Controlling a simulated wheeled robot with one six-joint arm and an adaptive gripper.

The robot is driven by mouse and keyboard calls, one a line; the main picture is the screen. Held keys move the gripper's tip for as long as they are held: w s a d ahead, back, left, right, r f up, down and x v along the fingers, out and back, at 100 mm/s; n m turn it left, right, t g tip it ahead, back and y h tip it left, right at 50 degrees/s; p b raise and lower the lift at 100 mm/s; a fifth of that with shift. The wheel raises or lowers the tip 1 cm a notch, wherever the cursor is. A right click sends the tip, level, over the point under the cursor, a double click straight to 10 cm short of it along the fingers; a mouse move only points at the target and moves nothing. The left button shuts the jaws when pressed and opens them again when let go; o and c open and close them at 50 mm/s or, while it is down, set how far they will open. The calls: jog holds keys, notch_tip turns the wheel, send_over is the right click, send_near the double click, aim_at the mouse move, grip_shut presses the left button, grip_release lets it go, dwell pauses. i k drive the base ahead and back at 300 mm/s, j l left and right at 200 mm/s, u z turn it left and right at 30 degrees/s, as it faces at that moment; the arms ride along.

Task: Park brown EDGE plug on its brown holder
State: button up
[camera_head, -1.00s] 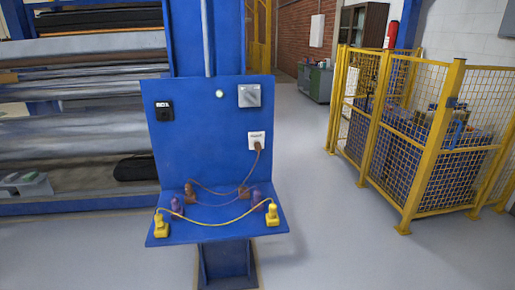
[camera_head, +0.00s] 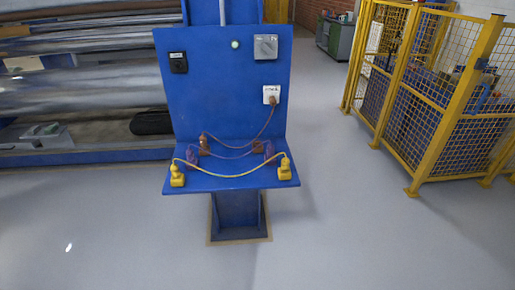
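A brown plug (camera_head: 273,99) sits in the white socket (camera_head: 271,89) on the right of the blue upright panel (camera_head: 220,88). The socket's label is too small to read. A brown cable (camera_head: 268,122) hangs from this plug down to the shelf. Two brown pieces stand at the back of the blue shelf (camera_head: 232,182), one on the left (camera_head: 204,143) and one on the right (camera_head: 258,146). I cannot tell which of them is a holder and which a plug. My gripper is not in view.
Purple pieces stand left (camera_head: 192,154) and right (camera_head: 269,151), joined by a cable. Yellow plugs stand at the front left (camera_head: 177,178) and front right (camera_head: 285,169) with a yellow cable (camera_head: 232,176) between. A black socket (camera_head: 178,62) and grey switch (camera_head: 266,46) are above. Floor in front is clear.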

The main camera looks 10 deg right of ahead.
aim_at(272, 99)
jog(key=i+j, duration=0.1)
jog(key=i, duration=0.8)
jog(key=j+z, duration=0.05)
